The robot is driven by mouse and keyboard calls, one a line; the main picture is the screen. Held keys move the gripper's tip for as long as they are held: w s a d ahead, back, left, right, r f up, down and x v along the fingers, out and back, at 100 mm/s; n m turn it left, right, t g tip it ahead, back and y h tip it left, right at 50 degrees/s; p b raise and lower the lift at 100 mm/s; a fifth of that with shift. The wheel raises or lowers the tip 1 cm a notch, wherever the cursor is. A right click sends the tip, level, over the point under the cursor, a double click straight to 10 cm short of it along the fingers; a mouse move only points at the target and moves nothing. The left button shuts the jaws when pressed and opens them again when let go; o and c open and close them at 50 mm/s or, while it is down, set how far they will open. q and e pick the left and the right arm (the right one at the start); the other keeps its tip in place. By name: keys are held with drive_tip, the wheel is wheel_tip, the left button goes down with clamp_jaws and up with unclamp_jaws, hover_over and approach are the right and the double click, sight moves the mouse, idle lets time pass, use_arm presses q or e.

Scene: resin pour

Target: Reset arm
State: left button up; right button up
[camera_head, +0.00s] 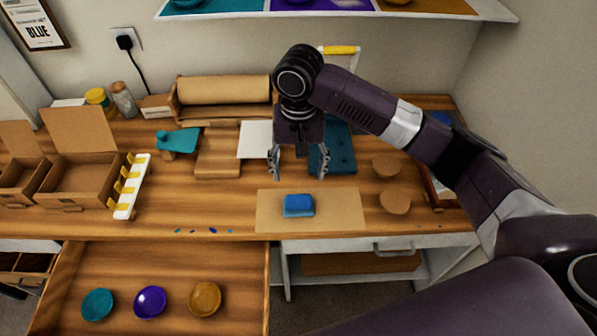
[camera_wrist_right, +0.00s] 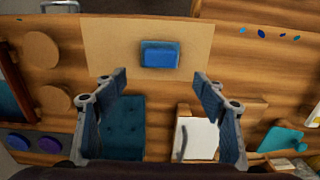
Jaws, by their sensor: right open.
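My right gripper (camera_head: 299,170) is open and empty. It hangs over the middle of the wooden table, behind a blue block (camera_head: 298,205) that lies on a brown paper sheet (camera_head: 340,210). In the right wrist view the gripper's fingers (camera_wrist_right: 160,90) are spread wide, and the blue block (camera_wrist_right: 160,54) lies beyond them, apart from both fingertips. My right arm (camera_head: 430,140) reaches in from the right side. My left gripper does not show in either view.
An open drawer (camera_head: 170,250) holds a teal, a purple and an amber round piece. Cardboard boxes (camera_head: 85,185) and a white rack (camera_head: 132,190) stand left. A teal mould (camera_head: 340,150), a white sheet (camera_head: 254,140) and round coasters (camera_head: 394,201) lie around the gripper. A shelf (camera_head: 440,12) hangs above.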

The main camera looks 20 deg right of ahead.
drive_tip(key=shift+f, duration=0.1)
drive_tip(key=s+a+f+n+y, duration=0.1)
drive_tip(key=s+a+f, duration=0.2)
drive_tip(key=s+a+f+n+y, duration=0.1)
drive_tip(key=s+a+f+n, duration=0.1)
drive_tip(key=s+a+f, duration=0.1)
drive_tip(key=shift+a+f+t, duration=0.4)
drive_tip(key=s+d+f+n+t+y, duration=0.1)
drive_tip(key=s+f, duration=0.2)
drive_tip(key=s, duration=0.2)
drive_tip(key=s+d+f+n+t, duration=0.1)
drive_tip(key=s+d+f, duration=0.1)
drive_tip(key=s, duration=0.3)
drive_tip(key=s+d+h, duration=0.3)
drive_tip(key=s+d, duration=0.5)
drive_tip(key=d, duration=0.2)
wheel_tip(320, 180, down, 26)
drive_tip(key=s, duration=0.1)
drive_tip(key=s+d+f+g, duration=0.1)
drive_tip(key=s+d+f, duration=0.1)
drive_tip(key=s+f, duration=1.5)
drive_tip(key=shift+s+d+f+n+g, duration=0.2)
drive_tip(key=shift+s+n+g, duration=0.1)
drive_tip(key=shift+s+g, duration=0.15)
